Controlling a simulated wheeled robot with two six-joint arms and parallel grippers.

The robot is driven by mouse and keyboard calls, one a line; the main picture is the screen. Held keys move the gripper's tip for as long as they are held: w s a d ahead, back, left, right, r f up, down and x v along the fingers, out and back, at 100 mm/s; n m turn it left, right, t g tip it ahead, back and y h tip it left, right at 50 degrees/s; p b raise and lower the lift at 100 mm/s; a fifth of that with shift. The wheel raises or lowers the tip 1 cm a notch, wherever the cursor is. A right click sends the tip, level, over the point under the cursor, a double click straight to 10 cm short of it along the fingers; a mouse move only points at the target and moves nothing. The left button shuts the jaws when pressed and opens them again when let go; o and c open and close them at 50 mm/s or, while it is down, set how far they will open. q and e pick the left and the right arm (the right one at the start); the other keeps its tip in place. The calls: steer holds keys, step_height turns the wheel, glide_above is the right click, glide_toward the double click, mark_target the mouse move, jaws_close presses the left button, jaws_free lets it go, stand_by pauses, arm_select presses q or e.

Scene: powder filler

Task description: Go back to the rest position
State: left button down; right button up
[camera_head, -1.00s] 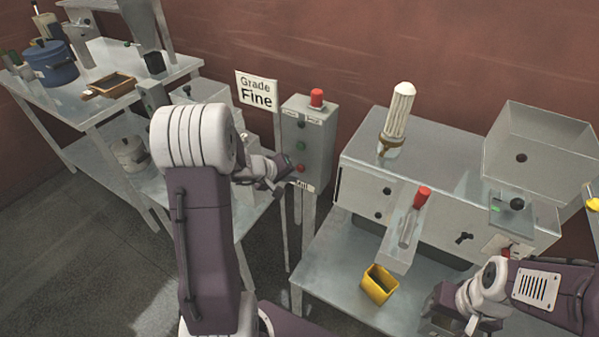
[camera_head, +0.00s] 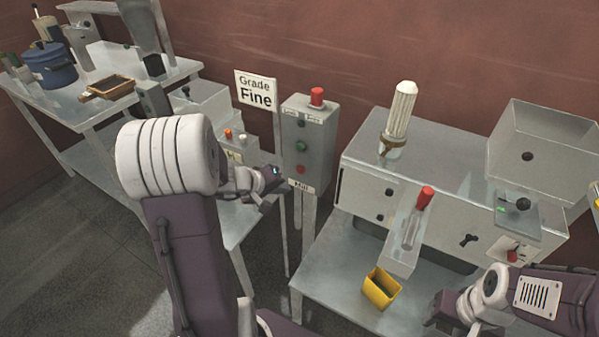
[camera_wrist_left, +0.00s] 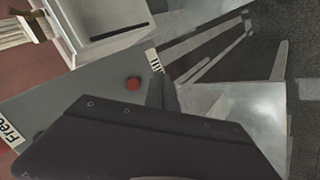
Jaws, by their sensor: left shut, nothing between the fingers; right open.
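My left gripper (camera_head: 274,176) is shut and empty, to the left of the grey control box (camera_head: 308,140) and apart from it. In the left wrist view its dark body fills the lower part, and the shut fingers (camera_wrist_left: 163,90) point up near the box's red button (camera_wrist_left: 133,83). My left arm's large white joint stands in the left middle of the head view and hides part of the bench behind it. My right gripper (camera_head: 447,318) is at the lower right, in front of the metal table; its fingers are small and partly hidden in the head view.
A "Grade Fine" sign (camera_head: 257,92) stands behind the control box. A metal machine (camera_head: 430,170) with a white-filled bottle (camera_head: 399,112) on top is at the right. A yellow container (camera_head: 381,288) sits on the lower table. Dark floor at the lower left is clear.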

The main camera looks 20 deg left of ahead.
stand_by(0.5)
arm_select(q)
steer(key=s+d+r+m+g+h+p, duration=0.1)
steer(key=d+r+m+p, duration=0.15)
steer(key=d, duration=0.45)
steer(key=s+d+r+m+g+h+p, duration=0.1)
steer(key=d+r+m+h, duration=0.15)
steer(key=d, duration=0.35)
steer(key=s+d+f+m+g+y+p, duration=0.2)
steer(key=s+d+m+g, duration=0.25)
steer(key=s, duration=0.45)
steer(key=s+a+f+y, duration=0.3)
steer(key=s+a, duration=0.2)
steer(key=a, duration=0.1)
steer(key=shift+s+n+g+y, duration=0.2)
steer(key=shift+n+g+y, duration=0.15)
steer(key=shift+g, duration=0.1)
